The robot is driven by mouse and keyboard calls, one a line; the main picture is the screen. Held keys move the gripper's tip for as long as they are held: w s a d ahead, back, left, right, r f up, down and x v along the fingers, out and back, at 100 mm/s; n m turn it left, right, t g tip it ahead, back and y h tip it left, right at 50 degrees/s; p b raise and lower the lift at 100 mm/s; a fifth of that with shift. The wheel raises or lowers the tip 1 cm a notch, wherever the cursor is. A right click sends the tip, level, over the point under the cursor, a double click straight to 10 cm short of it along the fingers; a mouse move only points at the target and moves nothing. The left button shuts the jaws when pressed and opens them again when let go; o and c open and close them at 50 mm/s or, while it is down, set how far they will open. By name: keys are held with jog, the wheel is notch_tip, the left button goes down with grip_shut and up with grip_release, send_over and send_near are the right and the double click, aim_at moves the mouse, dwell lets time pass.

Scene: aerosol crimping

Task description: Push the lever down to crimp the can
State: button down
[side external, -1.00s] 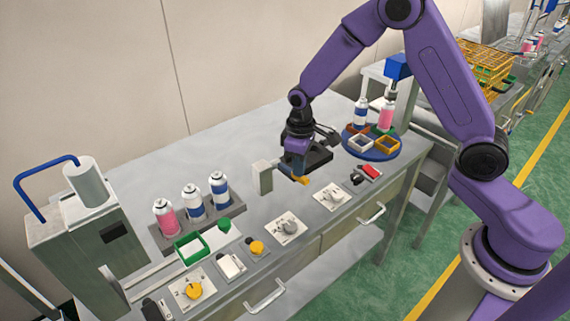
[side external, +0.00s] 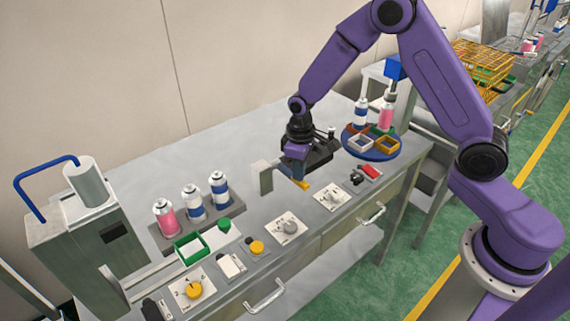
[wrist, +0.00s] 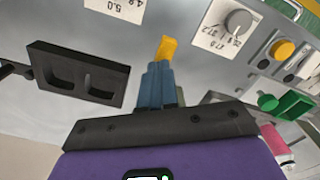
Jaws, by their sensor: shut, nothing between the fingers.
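The lever shows as a short yellow-tipped piece (side external: 304,186) beside an upright grey post (side external: 266,182), near the front of the bench. Its yellow end (wrist: 167,48) also shows just past the fingers in the wrist view. My gripper (side external: 296,170) is shut and empty, pointing down over the lever's blue-grey part. In the wrist view the closed fingers (wrist: 157,75) overlap the lever, so I cannot tell whether they touch it. Two cans, a white-blue one (side external: 361,114) and a pink one (side external: 385,118), stand on the blue round table (side external: 372,154) behind and right of my gripper.
A black tray with two pockets (wrist: 75,72) lies close beside my gripper. Dial panels (side external: 288,228) and a red switch (side external: 371,171) line the bench front. Several cans stand in a rack (side external: 170,236) at left, near a machine with a blue pipe (side external: 28,195).

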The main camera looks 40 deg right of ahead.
jog(key=shift+f, duration=0.6)
dwell(0.5)
notch_tip(320, 180, up, 15)
dwell(1.8)
jog(key=s+d+r+n, duration=0.1)
jog(key=s+n, duration=0.2)
jog(key=s, duration=1.2)
jog(key=s+d+r+n, duration=0.1)
jog(key=s+d+n, duration=0.1)
jog(key=s, duration=1.4)
jog(key=shift+r+n, duration=0.15)
jog(key=shift+n, duration=0.65)
